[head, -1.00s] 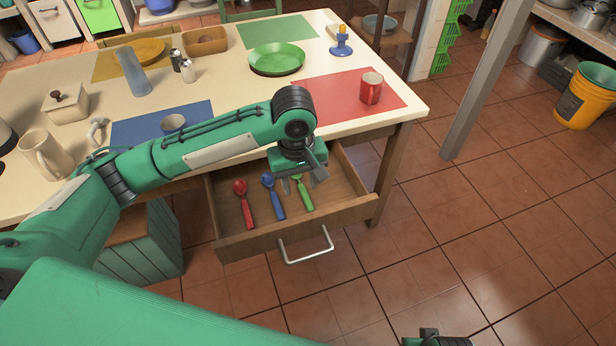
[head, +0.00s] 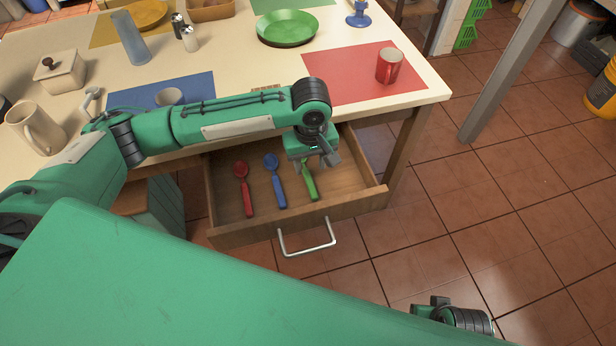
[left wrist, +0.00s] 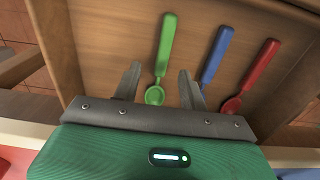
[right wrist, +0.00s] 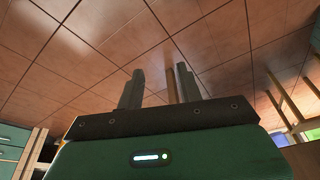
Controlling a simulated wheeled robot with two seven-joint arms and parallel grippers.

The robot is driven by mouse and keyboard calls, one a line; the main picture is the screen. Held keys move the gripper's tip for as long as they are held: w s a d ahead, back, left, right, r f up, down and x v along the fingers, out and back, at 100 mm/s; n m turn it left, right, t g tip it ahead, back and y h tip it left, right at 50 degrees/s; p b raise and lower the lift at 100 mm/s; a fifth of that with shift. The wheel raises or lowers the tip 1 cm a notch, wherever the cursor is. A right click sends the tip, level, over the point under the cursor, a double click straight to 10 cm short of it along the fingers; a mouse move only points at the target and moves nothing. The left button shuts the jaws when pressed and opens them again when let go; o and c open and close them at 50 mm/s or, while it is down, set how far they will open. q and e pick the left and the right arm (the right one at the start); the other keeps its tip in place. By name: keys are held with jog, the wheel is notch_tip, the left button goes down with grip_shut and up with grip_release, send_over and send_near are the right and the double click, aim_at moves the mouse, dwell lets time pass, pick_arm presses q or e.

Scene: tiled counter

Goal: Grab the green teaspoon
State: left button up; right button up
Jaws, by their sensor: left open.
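The green teaspoon (head: 311,186) lies in the open drawer, at the right of the blue spoon (head: 275,180) and the red spoon (head: 244,188). My left gripper (head: 322,163) is open over the green teaspoon's bowl end, which it partly hides in the head view. In the left wrist view, the green teaspoon (left wrist: 166,48) shows whole, its bowl between the two spread fingertips (left wrist: 160,82) and its handle pointing away. No grip on it shows. My right gripper (right wrist: 158,82) is open and empty, over the tiled floor; part of it shows at the head view's bottom right.
The drawer (head: 300,223) has a wooden front wall and a metal handle (head: 307,238). The tabletop (head: 237,70) above it carries a red mug (head: 389,66), a green plate (head: 288,28) and other tableware.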

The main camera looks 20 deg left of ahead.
aim_at(309, 179)
pick_arm(q)
notch_tip(309, 179, down, 5)
jog(key=shift+s+a+r+b, duration=0.1)
jog(key=shift+s+b, duration=0.05)
jog(key=shift+b, duration=0.35)
pick_arm(e)
jog(key=v, duration=0.2)
jog(key=shift+w+r, duration=0.1)
jog(key=shift+r, duration=0.2)
pick_arm(q)
grip_shut()
jog(key=shift+r, duration=0.1)
